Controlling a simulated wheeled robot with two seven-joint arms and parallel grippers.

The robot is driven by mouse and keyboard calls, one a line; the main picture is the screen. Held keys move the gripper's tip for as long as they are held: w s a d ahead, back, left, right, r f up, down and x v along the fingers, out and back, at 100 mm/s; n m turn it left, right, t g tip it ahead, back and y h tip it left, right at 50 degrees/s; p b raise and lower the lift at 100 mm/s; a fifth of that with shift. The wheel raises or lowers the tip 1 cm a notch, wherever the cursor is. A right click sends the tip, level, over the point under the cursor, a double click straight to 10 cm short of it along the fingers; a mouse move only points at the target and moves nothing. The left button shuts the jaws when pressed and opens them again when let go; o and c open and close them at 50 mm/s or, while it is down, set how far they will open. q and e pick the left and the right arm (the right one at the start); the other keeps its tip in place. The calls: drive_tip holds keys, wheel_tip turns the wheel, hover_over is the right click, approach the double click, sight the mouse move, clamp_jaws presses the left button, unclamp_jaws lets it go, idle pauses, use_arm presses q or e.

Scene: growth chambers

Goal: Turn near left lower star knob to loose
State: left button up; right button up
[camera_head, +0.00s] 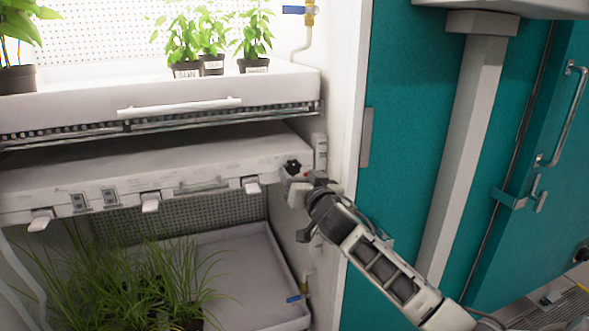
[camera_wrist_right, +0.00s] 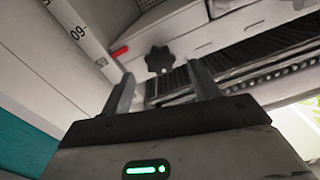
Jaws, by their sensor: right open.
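A black star knob (camera_head: 292,165) sits at the right end of the white middle shelf unit, by the chamber's right wall. In the right wrist view the knob (camera_wrist_right: 159,58) shows whole, with lobes around its edge and a pale spot low on it. A small red pointer (camera_wrist_right: 120,51) lies just to its left there. My right gripper (camera_head: 291,181) is at this shelf corner, close to the knob. Its two fingers (camera_wrist_right: 161,76) are apart, with the knob seen between and beyond the tips. I see no contact. My left gripper is not in view.
Potted plants (camera_head: 185,70) stand in the upper white tray (camera_head: 60,110). Grassy plants (camera_head: 130,285) fill part of the lower tray (camera_head: 240,250). The chamber's right wall (camera_head: 340,130) is close beside my right gripper. Teal doors (camera_head: 405,130) stand to the right.

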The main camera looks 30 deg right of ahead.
sight(294, 169)
drive_tip(key=shift+x, duration=2.1)
drive_tip(key=c, duration=1)
drive_tip(key=shift+o, duration=0.2)
